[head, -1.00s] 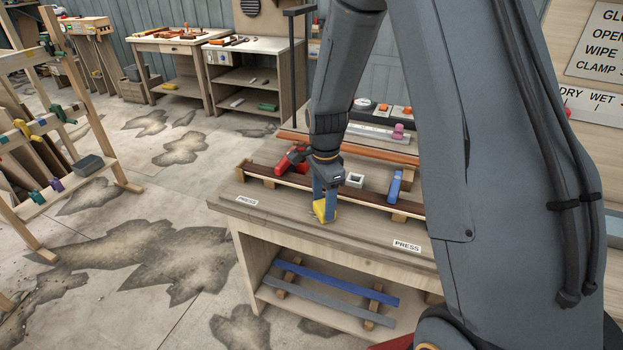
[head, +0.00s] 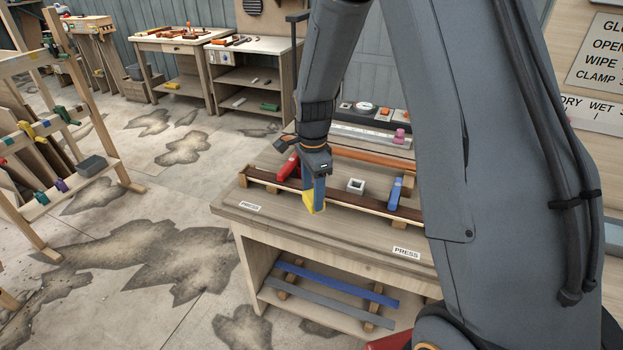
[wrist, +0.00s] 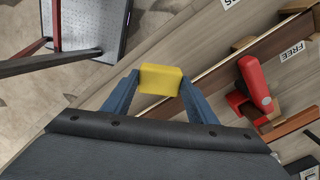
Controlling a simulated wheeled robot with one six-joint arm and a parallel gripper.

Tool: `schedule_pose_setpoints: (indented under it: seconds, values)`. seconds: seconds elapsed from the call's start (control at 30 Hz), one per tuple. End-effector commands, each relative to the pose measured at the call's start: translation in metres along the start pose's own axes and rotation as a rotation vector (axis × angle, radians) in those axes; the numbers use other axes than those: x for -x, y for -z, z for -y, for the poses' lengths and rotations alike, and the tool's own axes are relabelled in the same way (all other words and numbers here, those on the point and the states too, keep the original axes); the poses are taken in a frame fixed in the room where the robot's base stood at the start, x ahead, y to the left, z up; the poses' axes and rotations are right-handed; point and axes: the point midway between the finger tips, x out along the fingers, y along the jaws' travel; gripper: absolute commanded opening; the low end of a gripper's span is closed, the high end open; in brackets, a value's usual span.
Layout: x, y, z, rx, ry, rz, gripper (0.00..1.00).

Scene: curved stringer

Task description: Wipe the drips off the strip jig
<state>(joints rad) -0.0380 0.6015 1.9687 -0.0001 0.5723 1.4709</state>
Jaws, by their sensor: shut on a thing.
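My gripper (head: 314,200) is shut on a yellow block (head: 314,205), which looks like a sponge. In the wrist view the block (wrist: 161,80) sits between my blue fingertips. The strip jig (head: 265,179) runs along the bench, a dark strip beside a pale rail on small wooden blocks. A red clamp (head: 288,166) and a blue clamp (head: 395,189) sit on it. The block is at the jig's front side; I cannot tell if it touches anything. In the wrist view the red clamp (wrist: 254,84) is right of the block. I cannot make out drips.
The bench (head: 290,225) has "PRESS" labels on its front edge. A small grey-white square piece (head: 356,186) stands by the jig. An orange-brown strip (head: 372,158) and a tray (head: 372,112) lie behind. Blue and grey strips lie on the shelf below.

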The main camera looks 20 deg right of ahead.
Motion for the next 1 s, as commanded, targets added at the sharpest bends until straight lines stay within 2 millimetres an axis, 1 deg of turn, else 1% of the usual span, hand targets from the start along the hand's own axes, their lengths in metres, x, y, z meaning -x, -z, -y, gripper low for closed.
schedule_pose_setpoints:
  seconds: [0.03, 0.1, 0.33, 1.0]
  values:
    - [0.007, 0.0, 0.0, 0.0, 0.001, 0.0, 0.31]
    - [0.013, -0.001, 0.0, 0.001, 0.001, 0.0, 0.31]
    - [0.03, -0.001, 0.0, 0.002, 0.002, 0.0, 0.31]
    - [0.031, -0.001, 0.0, 0.002, 0.001, 0.0, 0.31]
